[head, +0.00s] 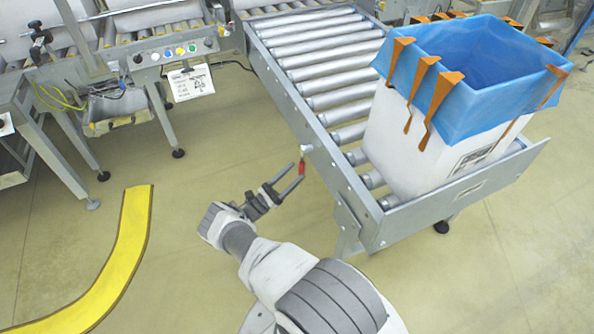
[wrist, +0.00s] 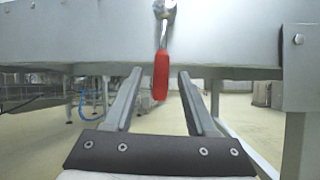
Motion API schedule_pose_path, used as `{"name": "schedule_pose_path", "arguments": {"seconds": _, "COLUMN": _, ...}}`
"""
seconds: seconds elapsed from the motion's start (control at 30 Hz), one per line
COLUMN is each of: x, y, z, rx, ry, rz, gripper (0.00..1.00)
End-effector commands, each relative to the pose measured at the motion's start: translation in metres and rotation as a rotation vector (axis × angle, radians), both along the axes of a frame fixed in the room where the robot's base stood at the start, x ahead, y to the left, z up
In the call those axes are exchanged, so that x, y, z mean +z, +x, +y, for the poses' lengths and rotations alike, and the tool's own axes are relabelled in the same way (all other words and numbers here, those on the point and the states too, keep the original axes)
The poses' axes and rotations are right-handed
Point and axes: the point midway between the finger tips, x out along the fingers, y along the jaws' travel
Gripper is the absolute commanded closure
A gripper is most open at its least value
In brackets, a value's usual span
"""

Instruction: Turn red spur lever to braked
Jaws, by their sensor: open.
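The red spur lever (head: 302,168) hangs down from a pivot on the near side rail of the roller conveyor. In the wrist view its red grip (wrist: 161,76) points straight down below a metal shank. My gripper (head: 288,177) is open, with one finger on each side of the red grip as seen in the wrist view (wrist: 158,75). A gap shows between the grip and each finger. I cannot tell how deep the grip sits between the fingertips.
The roller conveyor (head: 300,97) carries a white box (head: 402,150) with a blue liner (head: 470,60) held by orange clips. A control panel (head: 172,53) stands at the back left. A yellow floor strip (head: 127,240) curves at left. The floor beside my arm is clear.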

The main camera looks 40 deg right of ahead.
Motion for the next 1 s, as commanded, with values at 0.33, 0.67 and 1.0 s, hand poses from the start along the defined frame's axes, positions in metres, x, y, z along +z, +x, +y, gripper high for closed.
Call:
{"name": "schedule_pose_path", "arguments": {"seconds": 0.33, "x": -0.002, "y": 0.014, "z": 0.079, "rx": 0.006, "ry": -0.001, "rz": -0.002, "gripper": 0.43}}
{"name": "schedule_pose_path", "arguments": {"seconds": 0.67, "x": -0.002, "y": 0.02, "z": 0.12, "rx": 0.001, "ry": -0.001, "rz": -0.002, "gripper": 0.43}}
{"name": "schedule_pose_path", "arguments": {"seconds": 1.0, "x": -0.002, "y": 0.02, "z": 0.122, "rx": 0.0, "ry": 0.0, "rz": -0.001, "gripper": 0.43}}
